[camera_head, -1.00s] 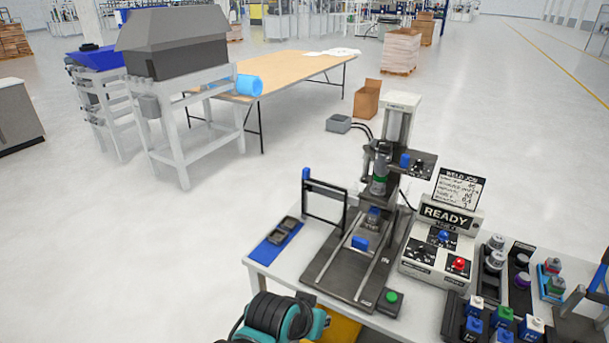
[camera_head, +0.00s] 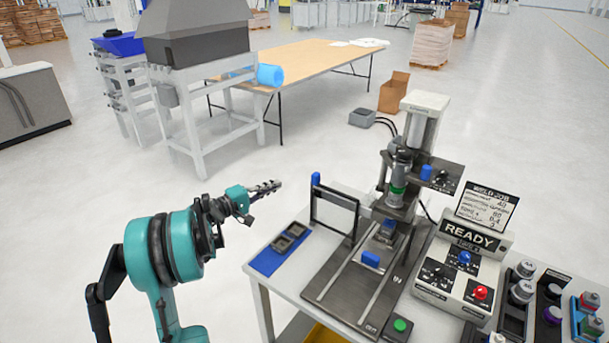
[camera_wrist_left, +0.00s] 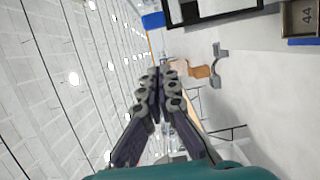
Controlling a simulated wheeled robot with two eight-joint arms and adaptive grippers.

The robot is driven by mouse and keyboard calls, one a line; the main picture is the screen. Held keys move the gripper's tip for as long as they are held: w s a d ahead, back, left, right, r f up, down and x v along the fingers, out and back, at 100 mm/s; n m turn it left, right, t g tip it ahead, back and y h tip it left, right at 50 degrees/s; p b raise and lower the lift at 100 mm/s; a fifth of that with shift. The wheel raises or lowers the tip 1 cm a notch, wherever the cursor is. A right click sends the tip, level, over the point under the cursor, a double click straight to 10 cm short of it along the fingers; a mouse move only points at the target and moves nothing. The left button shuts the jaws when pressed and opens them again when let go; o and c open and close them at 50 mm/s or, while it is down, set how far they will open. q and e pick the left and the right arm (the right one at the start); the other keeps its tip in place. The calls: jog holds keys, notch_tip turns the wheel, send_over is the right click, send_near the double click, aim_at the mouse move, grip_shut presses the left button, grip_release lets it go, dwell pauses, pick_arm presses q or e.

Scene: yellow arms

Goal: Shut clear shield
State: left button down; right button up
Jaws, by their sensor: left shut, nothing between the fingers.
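The clear shield is a see-through pane in a black frame (camera_head: 312,208) with a blue knob (camera_head: 316,180) at its upper left corner. It stands upright at the left side of the welding station's dark base plate (camera_head: 325,285). In the left wrist view the black frame (camera_wrist_left: 171,14) shows at the top edge, with the blue knob (camera_wrist_left: 152,20) beside it. My left gripper (camera_head: 278,184) is shut and empty, left of the shield and apart from it. Its closed fingers (camera_wrist_left: 158,78) also show in the left wrist view. My right gripper is out of view.
A blue mat (camera_head: 264,264) with dark square parts lies left of the base plate. The press column (camera_head: 416,140) and the READY control box (camera_head: 448,268) stand to the right. A green button (camera_head: 400,325) is at the front. Open floor lies left of the table.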

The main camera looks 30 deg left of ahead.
pick_arm(q)
jog(key=d+b+x, duration=0.2)
jog(key=b+x, duration=0.1)
jog(key=x, duration=0.7)
jog(key=shift+s+d+t, duration=0.15)
jog(key=shift+d+t, duration=0.1)
jog(key=shift+t, duration=0.05)
jog(key=shift+r, duration=0.2)
jog(key=s+d, duration=0.1)
jog(key=d, duration=1.7)
jog(key=shift+s, duration=0.25)
jog(key=shift+d, duration=0.1)
